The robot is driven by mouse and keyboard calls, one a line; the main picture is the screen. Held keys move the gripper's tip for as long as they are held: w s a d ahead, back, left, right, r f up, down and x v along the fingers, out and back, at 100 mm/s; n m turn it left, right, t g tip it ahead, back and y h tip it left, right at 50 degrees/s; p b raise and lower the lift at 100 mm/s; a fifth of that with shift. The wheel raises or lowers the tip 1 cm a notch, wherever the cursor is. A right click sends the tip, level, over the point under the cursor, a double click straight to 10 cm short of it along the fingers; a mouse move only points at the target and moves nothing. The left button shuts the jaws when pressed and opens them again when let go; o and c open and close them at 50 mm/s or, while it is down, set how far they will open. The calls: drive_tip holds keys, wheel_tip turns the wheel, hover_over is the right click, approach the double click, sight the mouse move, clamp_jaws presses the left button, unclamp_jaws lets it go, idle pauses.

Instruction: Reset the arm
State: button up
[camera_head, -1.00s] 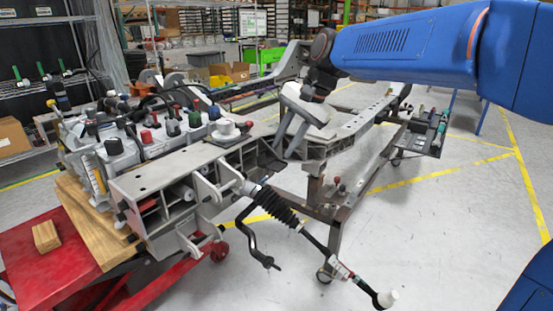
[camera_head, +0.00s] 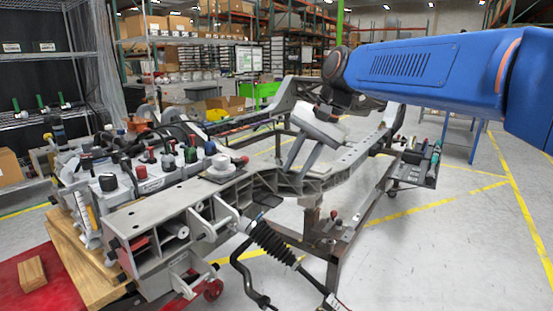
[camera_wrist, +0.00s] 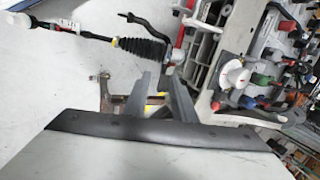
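My arm's blue link (camera_head: 400,65) reaches in from the right in the head view. My gripper (camera_head: 297,162) hangs from its end, pointing down over the grey chassis frame (camera_head: 170,205). Its two grey fingers stand apart, with nothing visible between them. In the wrist view my gripper (camera_wrist: 155,78) also shows both fingers apart and empty, with the chassis beside and beyond them. I cannot tell how far the fingertips are above the frame.
A steering rod with a black bellows (camera_head: 270,243) sticks out from the chassis front. Engine parts (camera_head: 150,165) crowd its left side. A red cart (camera_head: 40,290) with wood blocks is at lower left. A tool tray (camera_head: 420,165) is at right. Open floor lies at lower right.

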drive_tip(key=s+d+f+n+t+h, duration=0.1)
drive_tip(key=s+d+f+n+h, duration=0.1)
drive_tip(key=s+d+f, duration=0.8)
drive_tip(key=s+d+f+n+t+h, duration=0.1)
drive_tip(key=s+d+f+n, duration=0.3)
drive_tip(key=s+d+f, duration=0.6)
drive_tip(key=s+f+h, duration=0.1)
drive_tip(key=s, duration=0.5)
drive_tip(key=shift+s+d+t+h, duration=0.15)
drive_tip(key=shift+d+t+h, duration=0.1)
drive_tip(key=shift+t+h, duration=0.05)
